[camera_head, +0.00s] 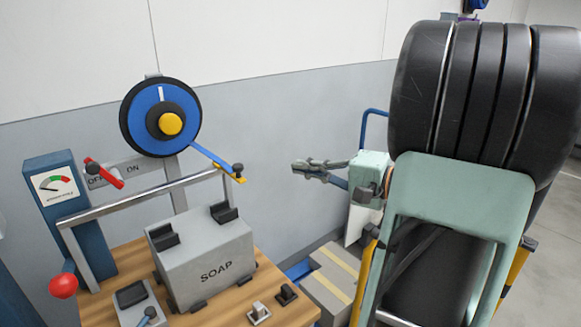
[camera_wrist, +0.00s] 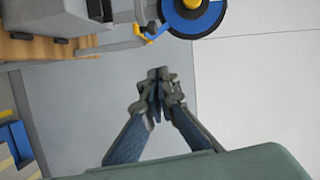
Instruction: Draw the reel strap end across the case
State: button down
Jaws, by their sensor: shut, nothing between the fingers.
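A blue and black reel (camera_head: 161,117) with a yellow hub is mounted on a post above the bench. A blue strap (camera_head: 210,157) runs from it down to the right, to a yellow end piece with a dark knob (camera_head: 237,170) at the end of a metal rail. A grey case marked SOAP (camera_head: 207,260) stands on the bench below the rail. My gripper (camera_head: 298,167) is shut and empty, to the right of the strap end and apart from it. In the wrist view my gripper (camera_wrist: 158,75) points toward the reel (camera_wrist: 193,12) and the strap end (camera_wrist: 148,33).
The wooden bench (camera_head: 127,258) carries a blue gauge box (camera_head: 62,205), a red-handled lever (camera_head: 105,173), a red ball knob (camera_head: 63,286), a small switch box (camera_head: 138,303) and two small latches (camera_head: 259,312). A striped box (camera_head: 333,277) stands right of the bench. The space between gripper and strap end is clear.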

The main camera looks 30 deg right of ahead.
jog(key=s+a+x, duration=0.1)
jog(key=a+x, duration=0.1)
jog(key=x, duration=0.9)
jog(key=shift+s+a+f+p, duration=0.15)
jog(key=shift+f+p, duration=0.05)
jog(key=shift+p, duration=0.25)
jog(key=shift+a, duration=0.15)
